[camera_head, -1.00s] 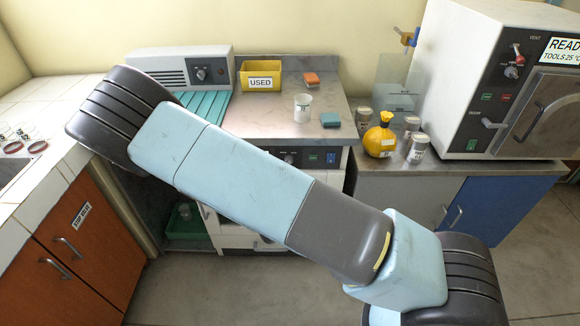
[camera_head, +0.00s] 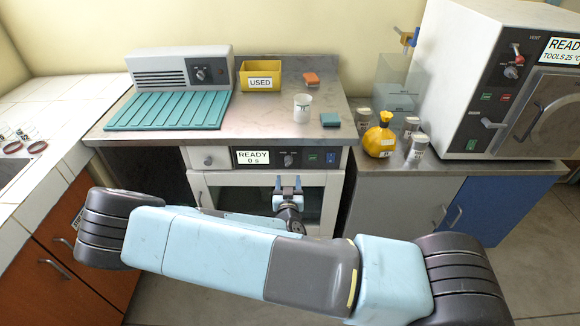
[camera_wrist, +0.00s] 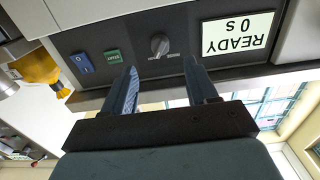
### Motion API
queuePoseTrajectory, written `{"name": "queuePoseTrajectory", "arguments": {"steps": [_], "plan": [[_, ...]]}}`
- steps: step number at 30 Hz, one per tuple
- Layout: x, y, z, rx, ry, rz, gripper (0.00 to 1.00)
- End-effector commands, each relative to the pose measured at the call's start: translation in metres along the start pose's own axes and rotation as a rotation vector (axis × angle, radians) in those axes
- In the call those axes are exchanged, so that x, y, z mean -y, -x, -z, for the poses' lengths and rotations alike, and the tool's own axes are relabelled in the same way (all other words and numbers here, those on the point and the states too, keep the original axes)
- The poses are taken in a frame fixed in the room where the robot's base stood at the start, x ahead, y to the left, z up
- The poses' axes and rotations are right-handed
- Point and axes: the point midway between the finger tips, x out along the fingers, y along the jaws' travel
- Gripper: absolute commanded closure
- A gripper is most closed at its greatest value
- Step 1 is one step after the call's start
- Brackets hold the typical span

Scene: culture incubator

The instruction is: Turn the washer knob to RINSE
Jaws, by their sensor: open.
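The washer knob (camera_head: 289,160) is a small round grey knob on the dark control panel under the counter. It also shows in the wrist view (camera_wrist: 160,44), where the picture is upside down. A line of marks lies beside it, too small to read, so I cannot tell its setting. The display (camera_head: 253,157) to its left reads "READY 0 s". My gripper (camera_head: 288,181) is open and empty, just below and in front of the knob. In the wrist view its two fingers (camera_wrist: 160,67) stand either side of the knob's line, apart from it.
A green START button (camera_head: 312,157) and a blue button (camera_head: 331,158) sit right of the knob. Above is the counter (camera_head: 270,125) with a yellow USED bin (camera_head: 260,76) and a white cup (camera_head: 302,108). The washer door (camera_head: 325,205) is below.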

Motion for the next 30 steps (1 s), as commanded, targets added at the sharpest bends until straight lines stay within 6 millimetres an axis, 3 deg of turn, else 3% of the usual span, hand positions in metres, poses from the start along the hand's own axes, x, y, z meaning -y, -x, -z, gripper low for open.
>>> {"name": "queuePoseTrajectory", "arguments": {"steps": [9,15,28,30], "plan": [[-0.001,-0.055,0.000,-0.001,-0.001,-0.002,0.42],[-0.001,-0.077,0.000,0.000,0.000,-0.002,0.42],[0.000,-0.086,0.000,0.000,0.000,-0.001,0.42],[0.000,-0.085,0.000,0.000,0.000,-0.001,0.48]]}}
